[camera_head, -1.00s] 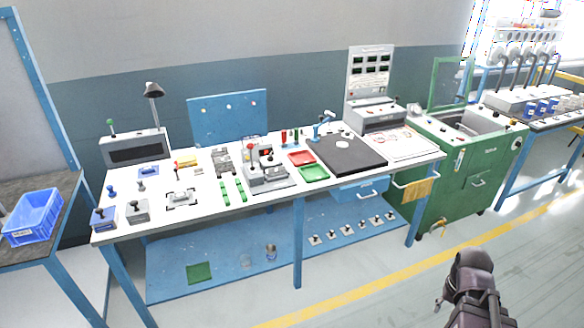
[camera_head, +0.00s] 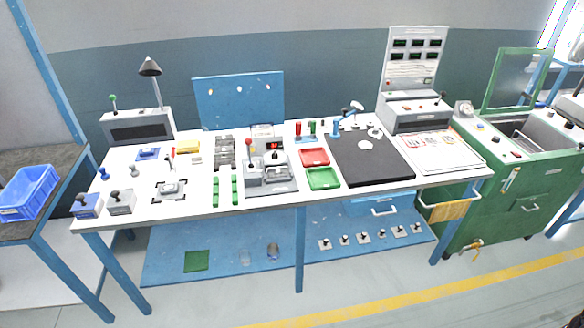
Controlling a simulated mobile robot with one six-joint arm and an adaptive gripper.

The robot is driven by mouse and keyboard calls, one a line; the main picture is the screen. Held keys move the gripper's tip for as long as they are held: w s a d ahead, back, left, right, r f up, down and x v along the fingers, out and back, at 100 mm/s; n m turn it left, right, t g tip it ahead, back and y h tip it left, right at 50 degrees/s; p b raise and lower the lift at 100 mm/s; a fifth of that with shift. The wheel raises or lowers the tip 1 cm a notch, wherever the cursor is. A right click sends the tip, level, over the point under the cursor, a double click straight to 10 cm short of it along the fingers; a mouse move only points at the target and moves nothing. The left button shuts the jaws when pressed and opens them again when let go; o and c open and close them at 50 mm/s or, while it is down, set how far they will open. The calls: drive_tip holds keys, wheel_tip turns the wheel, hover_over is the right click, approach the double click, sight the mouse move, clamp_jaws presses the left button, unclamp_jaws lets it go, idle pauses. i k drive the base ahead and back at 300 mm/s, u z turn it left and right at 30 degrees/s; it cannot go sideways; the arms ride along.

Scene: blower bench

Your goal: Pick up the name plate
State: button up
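I cannot tell which of the small things on the white workbench (camera_head: 330,193) is the name plate; at this size no lettering can be read. Candidates lie on its left half: a small metal plate-like piece on a dark-cornered base (camera_head: 171,188), a yellow block (camera_head: 188,147), a blue piece (camera_head: 148,154) and grey slotted parts (camera_head: 224,150). My gripper is not in view; only a dark sliver shows at the bottom right corner.
A red tray (camera_head: 314,157), a green tray (camera_head: 323,179) and a black mat (camera_head: 372,165) lie on the bench. A blue crate (camera_head: 27,194) stands at left, a green machine (camera_head: 500,190) at right. The floor in front is clear.

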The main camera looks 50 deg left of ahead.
sight(272, 173)
drive_tip(key=u, duration=0.15)
drive_tip(key=i, duration=0.75)
drive_tip(key=u, duration=0.9)
drive_tip(key=i, duration=0.75)
drive_tip(key=u, duration=0.5)
